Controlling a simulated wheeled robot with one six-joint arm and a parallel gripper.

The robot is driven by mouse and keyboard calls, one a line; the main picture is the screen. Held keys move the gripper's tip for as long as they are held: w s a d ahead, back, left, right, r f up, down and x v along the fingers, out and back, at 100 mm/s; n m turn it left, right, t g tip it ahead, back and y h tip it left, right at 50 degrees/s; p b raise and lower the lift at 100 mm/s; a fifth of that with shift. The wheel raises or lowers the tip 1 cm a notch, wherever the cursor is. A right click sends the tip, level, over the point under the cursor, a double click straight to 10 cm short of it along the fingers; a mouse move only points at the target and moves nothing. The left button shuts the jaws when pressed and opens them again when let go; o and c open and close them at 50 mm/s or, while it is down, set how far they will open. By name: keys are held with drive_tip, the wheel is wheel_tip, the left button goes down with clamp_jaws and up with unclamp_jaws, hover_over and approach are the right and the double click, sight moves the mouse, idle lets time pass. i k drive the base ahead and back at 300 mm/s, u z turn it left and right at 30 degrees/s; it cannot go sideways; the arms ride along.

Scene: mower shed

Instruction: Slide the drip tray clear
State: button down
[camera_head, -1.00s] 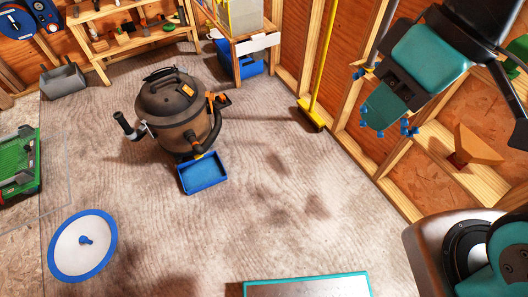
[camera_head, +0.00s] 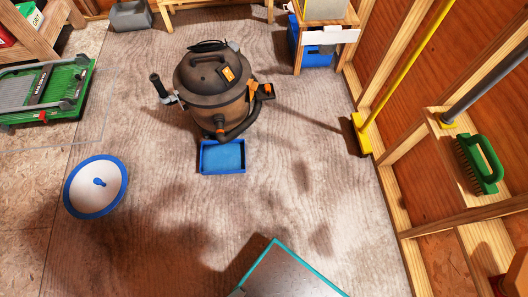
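The drip tray (camera_head: 222,172) is a shallow blue rectangular tray. It lies flat on the floor right at the front of a brown-black shop vacuum (camera_head: 208,92). Its back edge is close against or slightly under the vacuum's drain fitting; I cannot tell whether they touch. The tray's inside is a lighter blue, and I cannot tell whether it holds liquid. My gripper is not in view.
A white disc with a blue rim (camera_head: 96,187) lies left of the tray. A yellow broom (camera_head: 362,133) and a green brush (camera_head: 479,165) are by the right wall. The floor before the tray is clear.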

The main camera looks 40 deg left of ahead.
sight(216, 157)
drive_tip(key=u, duration=0.35)
drive_tip(key=i, duration=0.65)
drive_tip(key=u, duration=0.9)
drive_tip(key=i, duration=0.3)
drive_tip(key=u, duration=0.3)
